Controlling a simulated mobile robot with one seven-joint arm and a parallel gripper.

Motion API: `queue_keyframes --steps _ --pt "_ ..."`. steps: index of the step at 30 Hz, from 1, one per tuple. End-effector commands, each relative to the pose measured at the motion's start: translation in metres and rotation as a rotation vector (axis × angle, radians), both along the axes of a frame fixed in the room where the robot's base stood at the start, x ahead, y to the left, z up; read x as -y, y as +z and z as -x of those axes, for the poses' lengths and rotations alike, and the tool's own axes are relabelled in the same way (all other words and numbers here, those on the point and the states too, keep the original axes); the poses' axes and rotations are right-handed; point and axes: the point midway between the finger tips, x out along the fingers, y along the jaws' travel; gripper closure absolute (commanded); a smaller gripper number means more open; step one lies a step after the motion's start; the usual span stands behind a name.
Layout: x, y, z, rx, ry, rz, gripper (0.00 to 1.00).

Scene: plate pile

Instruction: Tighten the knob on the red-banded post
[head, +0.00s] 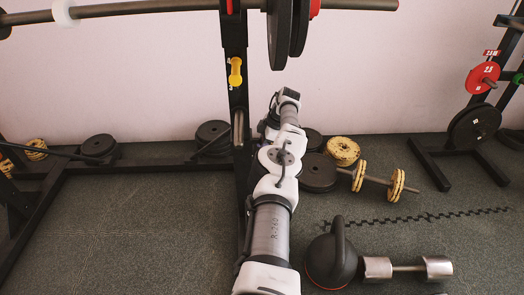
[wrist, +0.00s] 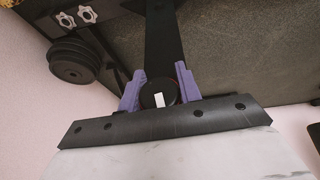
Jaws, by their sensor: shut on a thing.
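In the wrist view, a round black knob (wrist: 150,97) with a white rectangular mark sits between the two purple fingers of my gripper (wrist: 158,82). The fingers are shut on it, one at each side. A thin trace of red shows at the knob's right edge. A black post (wrist: 160,40) runs behind the knob. In the head view, my arm reaches to the black rack post (head: 237,105), and the gripper and knob are hidden behind it. Small red marks show at that post's top, but I cannot make out a full band.
A barbell (head: 170,7) crosses overhead. A kettlebell (head: 331,258), a silver dumbbell (head: 405,268) and a yellow-plated dumbbell (head: 378,180) lie at right. The floor at left is mostly clear.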

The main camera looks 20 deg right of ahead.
Motion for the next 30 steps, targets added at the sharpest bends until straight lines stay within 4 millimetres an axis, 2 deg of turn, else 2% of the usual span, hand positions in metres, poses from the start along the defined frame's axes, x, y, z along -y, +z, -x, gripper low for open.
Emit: queue_keyframes --steps 1,30 --pt "-0.004 0.008 -0.0072 0.022 0.001 0.001 0.89" --pt "-0.0043 0.0059 -0.0036 -0.015 0.001 -0.001 0.88"
